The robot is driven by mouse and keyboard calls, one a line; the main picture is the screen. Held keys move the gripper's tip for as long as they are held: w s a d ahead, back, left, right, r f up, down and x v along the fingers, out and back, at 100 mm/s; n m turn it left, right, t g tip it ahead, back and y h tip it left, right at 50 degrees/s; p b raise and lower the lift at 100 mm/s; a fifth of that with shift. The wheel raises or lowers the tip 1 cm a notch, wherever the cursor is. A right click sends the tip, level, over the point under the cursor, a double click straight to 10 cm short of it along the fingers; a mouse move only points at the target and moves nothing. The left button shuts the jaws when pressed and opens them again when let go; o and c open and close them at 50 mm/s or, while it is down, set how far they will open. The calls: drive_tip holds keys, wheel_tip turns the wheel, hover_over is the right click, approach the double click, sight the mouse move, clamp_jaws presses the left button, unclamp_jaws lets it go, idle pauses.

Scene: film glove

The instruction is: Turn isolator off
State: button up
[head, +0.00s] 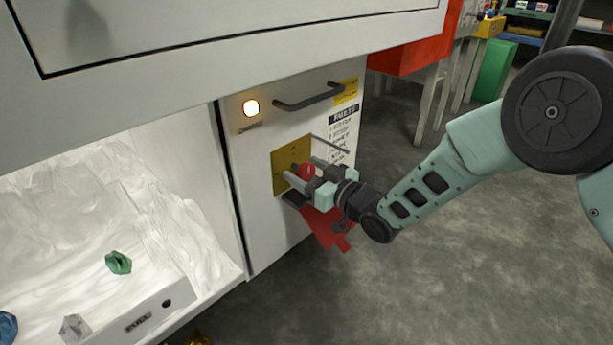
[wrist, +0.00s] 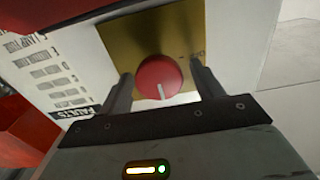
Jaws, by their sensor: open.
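The isolator is a round red knob (wrist: 159,78) with a pale pointer line, on a yellow plate (wrist: 150,38) fixed to the white cabinet front. In the wrist view the pointer line runs toward my gripper's palm. In the head view the yellow plate (head: 286,160) shows beside my gripper, and the red knob (head: 306,170) is partly hidden by the fingers. My gripper (head: 302,180) is open. In the wrist view its fingers (wrist: 160,88) stand on either side of the knob, with a gap visible on both sides.
A lit lamp (head: 251,108) and a dark bar handle (head: 308,97) are above the plate. A red tag-like piece (head: 325,228) hangs below my gripper. A printed faults label (head: 343,130) is at right. An open white bay (head: 110,200) lies left. Grey floor is clear at right.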

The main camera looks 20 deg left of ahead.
drive_tip(key=shift+a, duration=0.1)
drive_tip(key=c, duration=1)
drive_tip(key=n+p, duration=0.1)
drive_tip(key=n, duration=0.3)
drive_tip(key=shift+s+n+p, duration=0.1)
drive_tip(key=shift+n+p, duration=0.2)
drive_tip(key=shift+n, duration=0.1)
drive_tip(key=n, duration=0.4)
drive_tip(key=shift+n+p, duration=0.3)
drive_tip(key=shift+p, duration=0.1)
drive_tip(key=n, duration=0.4)
drive_tip(key=shift+s+a+f, duration=0.1)
drive_tip(key=shift+s+f, duration=0.05)
drive_tip(key=shift+f+n+p, duration=0.1)
drive_tip(key=shift+n+p, duration=0.25)
drive_tip(key=shift+n, duration=1.85)
